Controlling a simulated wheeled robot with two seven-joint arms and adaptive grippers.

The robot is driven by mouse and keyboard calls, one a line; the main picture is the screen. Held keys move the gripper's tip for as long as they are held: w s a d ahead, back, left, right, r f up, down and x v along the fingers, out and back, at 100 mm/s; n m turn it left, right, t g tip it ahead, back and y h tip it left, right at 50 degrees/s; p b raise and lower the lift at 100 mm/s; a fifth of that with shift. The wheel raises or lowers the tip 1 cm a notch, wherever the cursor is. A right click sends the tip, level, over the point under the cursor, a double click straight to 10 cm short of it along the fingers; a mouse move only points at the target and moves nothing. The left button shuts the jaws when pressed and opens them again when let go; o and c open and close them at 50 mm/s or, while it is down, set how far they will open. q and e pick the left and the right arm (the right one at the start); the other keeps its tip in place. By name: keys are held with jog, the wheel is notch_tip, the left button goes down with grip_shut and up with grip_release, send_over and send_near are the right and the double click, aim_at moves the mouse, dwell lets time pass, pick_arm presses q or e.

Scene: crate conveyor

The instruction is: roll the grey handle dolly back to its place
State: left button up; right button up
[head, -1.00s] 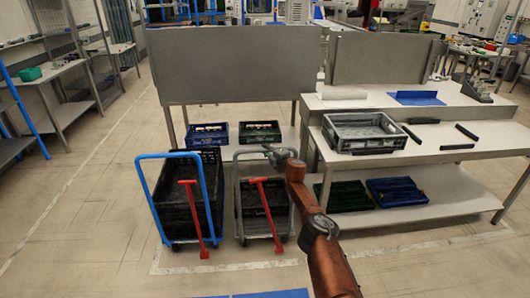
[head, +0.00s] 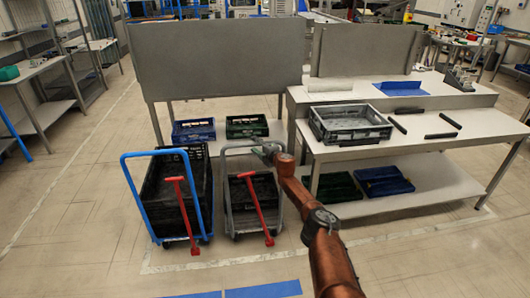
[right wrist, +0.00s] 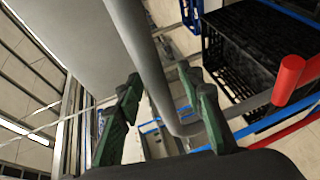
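The grey handle dolly (head: 228,190) stands on the floor in front of the left bench, carrying a black crate (head: 243,193). A red bar with a crosspiece leans at its front. My right gripper (head: 268,152) is at the right part of the dolly's top handle bar. In the right wrist view, the grey handle tube (right wrist: 150,60) passes between the green fingers of my right gripper (right wrist: 160,105). The fingers are spread, with gaps visible beside the tube. My left gripper is not in view.
A blue handle dolly (head: 132,200) with black crates stands close on the left. The white bench (head: 440,180) with a grey crate (head: 345,136) is on the right. Blue floor strips (head: 262,290) lie at the front. Floor to the left is open.

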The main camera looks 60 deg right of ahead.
jog(key=shift+s+a+r, duration=0.25)
jog(key=shift+s+a, duration=0.15)
jog(key=shift+s, duration=0.15)
jog(key=v, duration=0.9)
jog(key=shift+s, duration=0.1)
dwell(0.5)
